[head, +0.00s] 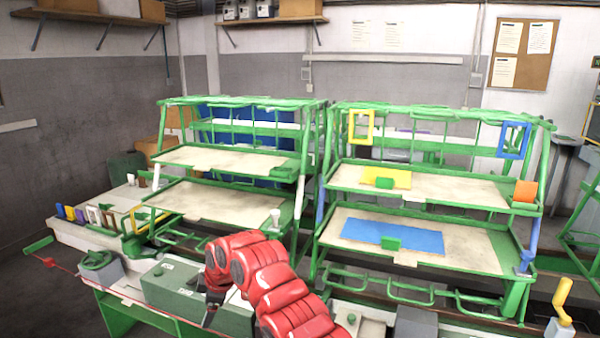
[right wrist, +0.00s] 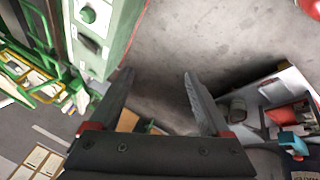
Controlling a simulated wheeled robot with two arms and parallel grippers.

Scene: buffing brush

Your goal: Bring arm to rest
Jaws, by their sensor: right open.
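My red right arm (head: 268,280) rises from the bottom middle of the head view and bends down to the left in front of the bench. My left arm and gripper are in neither view. No buffing brush can be made out for certain.
Two green racks with beige shelves stand behind the bench. The right rack holds a blue sheet (head: 392,236) and a yellow sheet (head: 386,177). Several coloured pieces line the left bench. A yellow handle (head: 562,300) stands at right. Grey floor (right wrist: 225,40) shows in the wrist view.

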